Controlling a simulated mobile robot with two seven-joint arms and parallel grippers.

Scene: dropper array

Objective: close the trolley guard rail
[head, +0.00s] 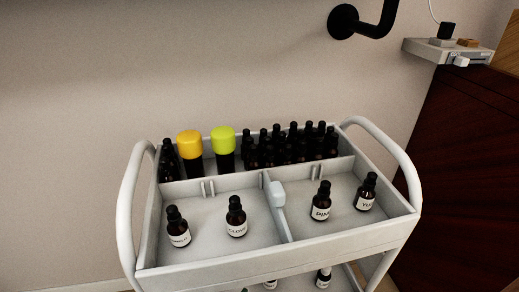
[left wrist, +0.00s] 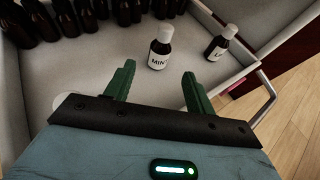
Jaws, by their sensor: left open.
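The white trolley (head: 340,243) stands against the wall, with curved handles at both ends. Its top tray holds bottles in divided compartments, and part of a lower shelf shows beneath. In the left wrist view my left gripper (left wrist: 158,85) is open, its green fingers apart and empty over a pale tray floor (left wrist: 90,65). A bottle labelled MINT (left wrist: 160,48) stands just beyond the fingertips. A grey metal bar (left wrist: 267,103) sticks out past the tray edge at right; I cannot tell whether it is the guard rail. Neither gripper shows in the head view.
Dark bottles (head: 300,145) crowd the top tray's back row beside yellow-capped (head: 190,155) and green-capped (head: 224,150) ones. A second labelled bottle (left wrist: 221,44) stands right of MINT. A black wall bar (head: 365,22) and small shelf (head: 440,52) are behind. Wooden floor shows at right.

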